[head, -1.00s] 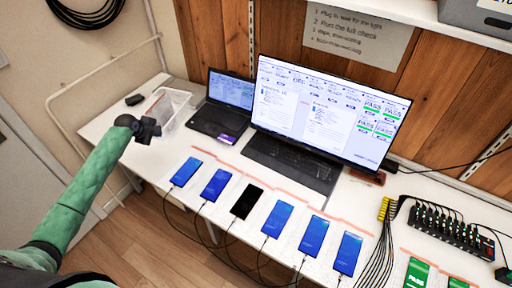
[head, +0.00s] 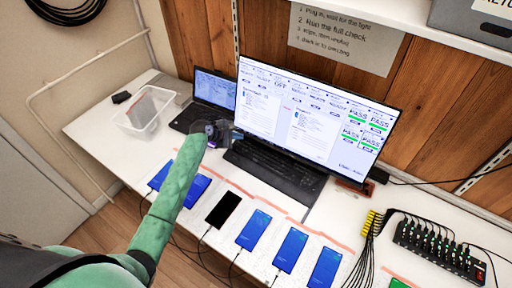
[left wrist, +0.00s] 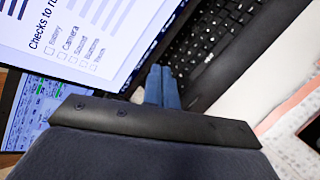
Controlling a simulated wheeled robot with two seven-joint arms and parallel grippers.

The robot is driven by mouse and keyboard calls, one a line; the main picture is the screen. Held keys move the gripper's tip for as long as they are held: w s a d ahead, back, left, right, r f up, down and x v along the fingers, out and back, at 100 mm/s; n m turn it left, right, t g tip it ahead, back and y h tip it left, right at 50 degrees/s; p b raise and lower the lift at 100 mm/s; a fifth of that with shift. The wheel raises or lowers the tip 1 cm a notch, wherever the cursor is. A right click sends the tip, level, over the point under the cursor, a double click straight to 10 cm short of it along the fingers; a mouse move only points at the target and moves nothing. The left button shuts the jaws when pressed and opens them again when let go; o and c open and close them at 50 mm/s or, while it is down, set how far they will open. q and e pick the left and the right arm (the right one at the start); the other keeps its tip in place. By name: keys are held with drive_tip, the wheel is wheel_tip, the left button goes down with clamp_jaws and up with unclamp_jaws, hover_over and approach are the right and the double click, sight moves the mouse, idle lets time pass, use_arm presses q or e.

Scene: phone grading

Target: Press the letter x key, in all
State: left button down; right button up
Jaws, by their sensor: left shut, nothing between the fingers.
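The black keyboard (head: 277,176) lies on the white table in front of the large monitor (head: 305,112). My left gripper (head: 236,136) is shut and empty, above the keyboard's left end by the monitor's lower left corner. In the left wrist view, the closed blue-grey fingertips (left wrist: 162,88) show beside the end of the keyboard (left wrist: 225,40), whose dark keys carry letters too small to read. I cannot make out the x key. Whether the fingertips touch anything cannot be told. My right gripper is not in view.
A laptop (head: 209,98) stands left of the monitor, with a clear bin (head: 146,112) farther left. Several phones, including a black-screened one (head: 223,209), lie in a row along the front with cables. A hub with green lights (head: 437,247) sits at the right.

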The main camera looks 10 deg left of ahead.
use_arm(q)
drive_tip(key=shift+w+d, duration=0.25)
drive_tip(key=shift+d, duration=0.55)
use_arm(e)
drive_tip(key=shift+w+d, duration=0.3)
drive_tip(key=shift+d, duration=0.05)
